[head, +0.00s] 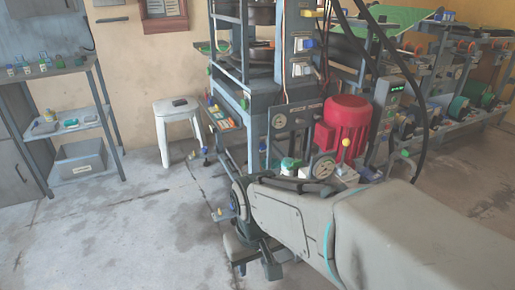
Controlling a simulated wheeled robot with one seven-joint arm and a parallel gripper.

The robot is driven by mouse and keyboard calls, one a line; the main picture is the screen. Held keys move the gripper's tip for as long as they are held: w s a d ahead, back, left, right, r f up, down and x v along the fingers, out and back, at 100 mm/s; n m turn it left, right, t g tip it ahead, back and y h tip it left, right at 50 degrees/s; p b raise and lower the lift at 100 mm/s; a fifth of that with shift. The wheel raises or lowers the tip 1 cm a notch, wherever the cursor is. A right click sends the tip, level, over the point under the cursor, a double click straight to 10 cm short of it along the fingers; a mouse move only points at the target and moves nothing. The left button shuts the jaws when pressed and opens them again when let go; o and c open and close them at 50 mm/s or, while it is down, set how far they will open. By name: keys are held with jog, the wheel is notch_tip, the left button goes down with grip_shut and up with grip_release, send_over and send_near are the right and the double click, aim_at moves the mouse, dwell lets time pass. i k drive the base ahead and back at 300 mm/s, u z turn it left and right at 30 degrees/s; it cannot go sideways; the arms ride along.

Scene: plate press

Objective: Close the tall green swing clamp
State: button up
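No tall green swing clamp can be told for certain in the head view. Small green parts show near the press: a green-topped white part (289,165) just behind my arm, and a small green piece (405,153) to the right of the red motor. Whether either belongs to the clamp cannot be told. My arm reaches in from the lower right and hides part of the press base. My gripper (256,264) is low at the arm's far end, over the floor in front of the press. It seems to hold nothing; its finger gap is unclear.
The press frame (262,100) stands behind my arm, with a red motor (346,123) and hanging black cables (421,110). A white stool (177,108) and a grey shelf rack (84,118) stand at left. The floor (120,235) at lower left is clear.

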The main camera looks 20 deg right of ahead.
aim_at(297, 164)
jog(key=z, duration=0.75)
jog(key=i, duration=0.85)
jog(key=z, duration=0.2)
jog(key=k, duration=1.3)
jog(key=z, duration=0.75)
jog(key=i, duration=0.85)
jog(key=u, duration=0.55)
jog(key=i, duration=0.75)
jog(key=u, duration=0.1)
